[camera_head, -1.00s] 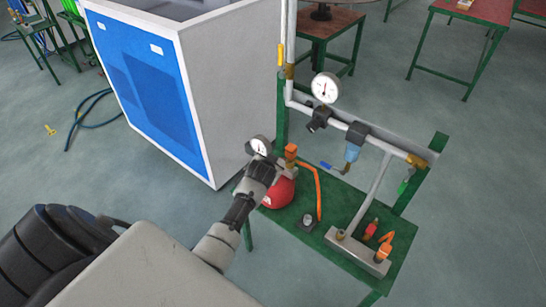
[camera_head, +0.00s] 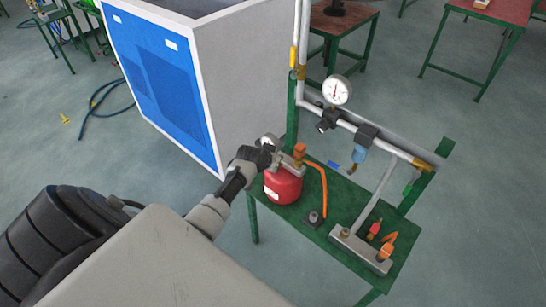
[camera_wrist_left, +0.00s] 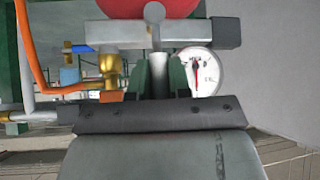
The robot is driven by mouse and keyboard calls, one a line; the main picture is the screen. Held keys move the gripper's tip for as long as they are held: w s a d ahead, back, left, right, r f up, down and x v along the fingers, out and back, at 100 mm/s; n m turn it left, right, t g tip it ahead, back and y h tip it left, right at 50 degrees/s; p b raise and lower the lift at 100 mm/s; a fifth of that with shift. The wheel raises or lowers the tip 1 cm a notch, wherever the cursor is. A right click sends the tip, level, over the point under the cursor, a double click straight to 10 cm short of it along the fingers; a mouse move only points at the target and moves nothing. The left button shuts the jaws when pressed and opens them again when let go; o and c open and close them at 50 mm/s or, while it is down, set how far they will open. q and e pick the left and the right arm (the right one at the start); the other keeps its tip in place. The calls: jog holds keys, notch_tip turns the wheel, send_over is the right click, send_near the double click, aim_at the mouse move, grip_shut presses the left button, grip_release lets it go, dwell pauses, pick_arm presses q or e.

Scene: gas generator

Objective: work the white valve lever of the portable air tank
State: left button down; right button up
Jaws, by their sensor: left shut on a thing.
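The red portable air tank (camera_head: 283,187) stands on the green table, with a grey block, a brass fitting (camera_wrist_left: 111,72) and a round white gauge (camera_wrist_left: 199,72) on it. Its red body also shows at the top of the left wrist view (camera_wrist_left: 125,8). My left gripper (camera_head: 268,152) reaches the tank's top from the left. In the left wrist view its green fingers (camera_wrist_left: 158,78) are shut on the pale valve lever (camera_wrist_left: 155,62), whose rounded end is in front of the grey block. My gripper hides the lever in the head view. My right gripper is not in view.
An orange hose (camera_head: 322,190) runs from the tank's fitting. A pipe frame with a gauge (camera_head: 337,90) and a blue-bowled regulator (camera_head: 360,154) rises behind. A blue and white cabinet (camera_head: 219,100) stands close behind my left arm. A grey manifold (camera_head: 360,248) lies at right.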

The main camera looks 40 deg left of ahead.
pick_arm(q)
jog(key=c, duration=1.1)
grip_release()
jog(key=shift+o, duration=0.2)
jog(key=v, duration=1)
jog(key=shift+s+r, duration=0.25)
jog(key=shift+r, duration=0.05)
